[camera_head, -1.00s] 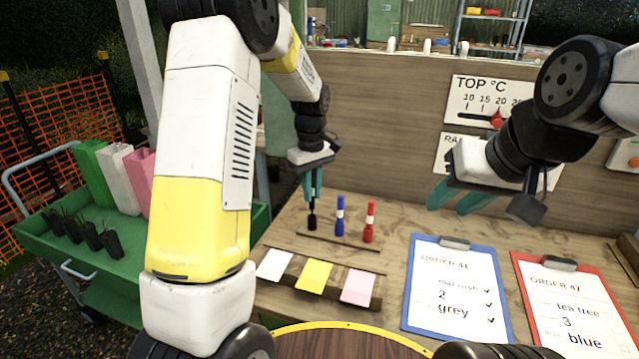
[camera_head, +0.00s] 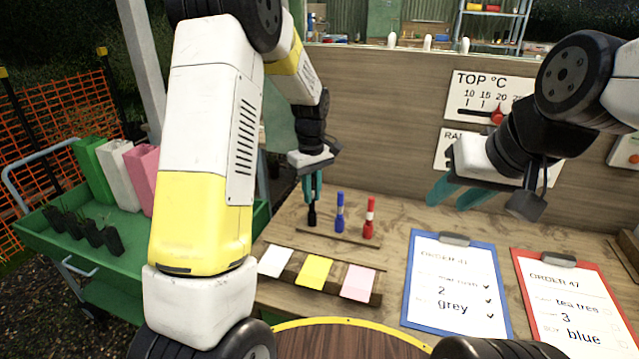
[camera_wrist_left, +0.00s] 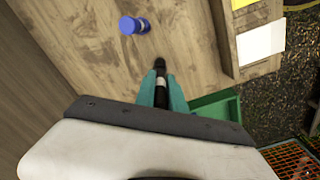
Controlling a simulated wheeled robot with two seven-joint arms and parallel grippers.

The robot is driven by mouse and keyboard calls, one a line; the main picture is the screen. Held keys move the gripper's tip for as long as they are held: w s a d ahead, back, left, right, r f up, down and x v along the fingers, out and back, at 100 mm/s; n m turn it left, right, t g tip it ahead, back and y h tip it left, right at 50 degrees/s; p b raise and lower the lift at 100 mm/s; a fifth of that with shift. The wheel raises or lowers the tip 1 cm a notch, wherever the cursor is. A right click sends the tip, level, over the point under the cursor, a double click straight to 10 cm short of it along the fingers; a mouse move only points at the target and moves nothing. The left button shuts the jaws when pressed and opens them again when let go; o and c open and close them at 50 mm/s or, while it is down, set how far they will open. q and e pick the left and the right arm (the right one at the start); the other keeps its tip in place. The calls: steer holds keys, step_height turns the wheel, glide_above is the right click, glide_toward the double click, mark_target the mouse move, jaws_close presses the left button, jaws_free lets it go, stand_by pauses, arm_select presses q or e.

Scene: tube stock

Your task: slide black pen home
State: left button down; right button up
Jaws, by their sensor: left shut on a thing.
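The black pen (camera_head: 312,215) stands upright at the left end of a low wooden pen strip (camera_head: 345,239). My left gripper (camera_head: 312,196) is shut on its upper part, fingers pointing down. In the left wrist view the black pen (camera_wrist_left: 161,70) shows between the teal fingers (camera_wrist_left: 162,90). Whether the pen's foot is fully seated in the strip I cannot tell. A blue pen (camera_head: 340,214) and a red pen (camera_head: 369,218) stand upright in the strip to its right. My right gripper (camera_head: 455,194) hangs open and empty above the bench at the right.
White, yellow and pink cards (camera_head: 314,270) lie on a wooden holder in front of the pens. A blue clipboard (camera_head: 409,312) and a red clipboard (camera_head: 522,300) lie at the right. A green cart (camera_head: 110,262) stands left. The bench between pens and back wall is clear.

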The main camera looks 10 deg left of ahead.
mark_target(312, 214)
arm_select(q)
steer(key=shift+f, duration=1.55)
steer(key=c, duration=1.3)
jaws_free()
step_height(312, 214, up, 7)
steer(key=shift+r, duration=0.4)
steer(key=shift+r, duration=0.1)
